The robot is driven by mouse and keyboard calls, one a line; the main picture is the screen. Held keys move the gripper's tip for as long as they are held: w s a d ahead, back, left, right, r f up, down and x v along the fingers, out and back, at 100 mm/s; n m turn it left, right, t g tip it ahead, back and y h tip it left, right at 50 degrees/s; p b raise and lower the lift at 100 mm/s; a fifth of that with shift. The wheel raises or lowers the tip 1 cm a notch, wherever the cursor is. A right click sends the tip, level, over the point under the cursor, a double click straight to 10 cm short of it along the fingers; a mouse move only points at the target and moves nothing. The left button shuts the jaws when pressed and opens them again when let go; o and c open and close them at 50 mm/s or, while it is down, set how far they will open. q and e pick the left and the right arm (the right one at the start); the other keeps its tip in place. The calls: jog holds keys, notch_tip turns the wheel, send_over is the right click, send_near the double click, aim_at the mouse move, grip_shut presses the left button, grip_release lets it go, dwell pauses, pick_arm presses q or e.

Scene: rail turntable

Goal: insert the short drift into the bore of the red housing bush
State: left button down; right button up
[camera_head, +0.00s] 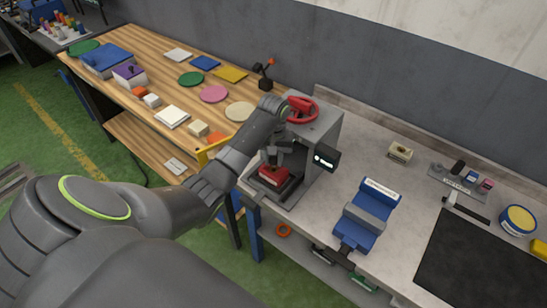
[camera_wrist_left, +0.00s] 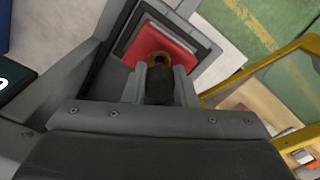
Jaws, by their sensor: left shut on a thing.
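The red housing (camera_head: 268,179) sits in the grey press, low on its bed. In the left wrist view the red housing (camera_wrist_left: 170,42) shows a brass-coloured bush (camera_wrist_left: 158,57) with a round bore. My left gripper (camera_head: 277,160) is inside the press, just above the housing. In the left wrist view my left gripper (camera_wrist_left: 160,85) is shut on a short dark piece, the drift (camera_wrist_left: 159,87). The drift's far end lies at the near edge of the bush and partly hides it; I cannot tell whether it is in the bore. My right gripper is not in view.
The press (camera_head: 318,130) has a red handwheel (camera_head: 302,110) on top and a dark display (camera_head: 326,158) on its right. A blue vise (camera_head: 368,215) stands to the right on the grey bench. A wooden table (camera_head: 150,70) with coloured discs and blocks is at left.

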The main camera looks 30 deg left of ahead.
aim_at(273, 164)
pick_arm(q)
jog(key=shift+r+p, duration=0.1)
jog(key=shift+p, duration=0.35)
jog(key=shift+f+b, duration=0.35)
jog(key=shift+f, duration=1.2)
dwell(0.4)
jog(key=c, duration=1.1)
grip_release()
jog(key=shift+s, duration=0.1)
